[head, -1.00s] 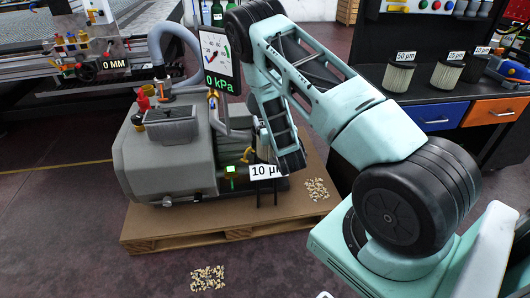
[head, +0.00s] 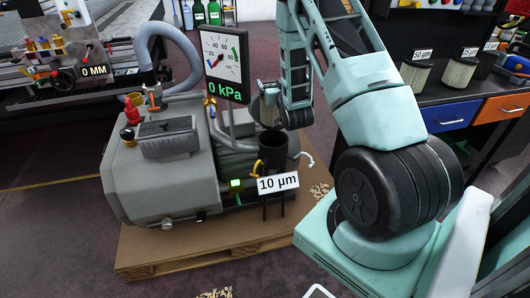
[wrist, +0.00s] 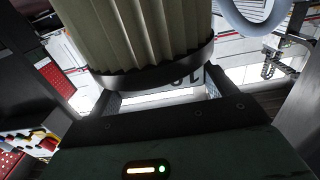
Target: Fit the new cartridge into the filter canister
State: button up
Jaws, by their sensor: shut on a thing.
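The filter canister (head: 274,155) is a black open-topped cylinder on a stand beside the grey pump, with a "10 µm" sign (head: 278,183) in front. My gripper (head: 284,112) is shut on a pale pleated cartridge (head: 267,111) with a dark end cap. In the wrist view the cartridge's pleats (wrist: 135,30) and dark rim fill the upper middle, and part of a "10" label shows below the rim.
The grey pump (head: 155,180) stands on a wooden pallet (head: 190,255). A gauge (head: 222,60) reading 0 kPa rises behind the canister, with a grey hose (head: 165,35) to its left. Cartridges marked 50 µm (head: 417,78) and 25 µm (head: 460,73) stand on the right bench.

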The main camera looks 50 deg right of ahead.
aim_at(273, 127)
notch_tip(273, 127, down, 18)
jog(key=b, duration=1.1)
jog(key=shift+w, duration=0.15)
jog(key=o, duration=1.4)
jog(key=shift+o, duration=0.2)
